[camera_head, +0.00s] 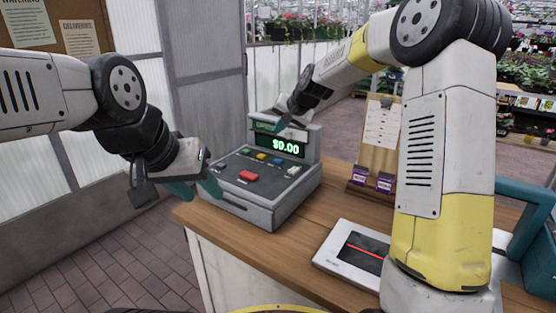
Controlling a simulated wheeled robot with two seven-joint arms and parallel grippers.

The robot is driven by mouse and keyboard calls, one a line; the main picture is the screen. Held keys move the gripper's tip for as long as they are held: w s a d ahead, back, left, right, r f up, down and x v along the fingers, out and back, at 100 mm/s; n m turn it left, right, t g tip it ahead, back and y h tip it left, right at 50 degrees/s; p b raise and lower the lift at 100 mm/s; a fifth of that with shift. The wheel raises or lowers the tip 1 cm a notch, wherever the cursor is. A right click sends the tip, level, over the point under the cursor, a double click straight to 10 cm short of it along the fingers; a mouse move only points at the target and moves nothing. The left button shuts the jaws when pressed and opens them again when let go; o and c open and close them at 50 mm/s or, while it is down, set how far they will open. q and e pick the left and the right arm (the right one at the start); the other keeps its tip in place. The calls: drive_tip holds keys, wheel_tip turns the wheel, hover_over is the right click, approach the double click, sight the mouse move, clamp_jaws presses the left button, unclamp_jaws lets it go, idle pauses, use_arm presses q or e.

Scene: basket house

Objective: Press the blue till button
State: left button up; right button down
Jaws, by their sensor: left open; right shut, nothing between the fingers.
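The grey till (283,207) stands on the wooden counter, and its green display reads $0.00. The small blue button (275,161) is on its sloped top, right of a yellow button (261,157) and behind a larger red button (249,175). My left gripper (195,190) is open and empty at the till's left front edge, its teal fingers apart. My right gripper (284,123) is shut and empty at the top of the display housing, above and behind the blue button. I cannot tell whether it touches the housing.
A flat device with a red line (340,257) lies on the counter (305,238) in front of my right arm. A wooden clipboard stand (380,140) with purple packets is right of the till. A teal handle (530,215) is at the far right. Tiled floor is at the left.

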sight(280, 161)
drive_tip(key=shift+f, duration=4.2)
drive_tip(key=shift+f, duration=0.45)
drive_tip(key=shift+f, duration=0.45)
drive_tip(key=shift+r, duration=0.9)
drive_tip(key=shift+r, duration=2.5)
drive_tip(key=shift+s+r, duration=0.1)
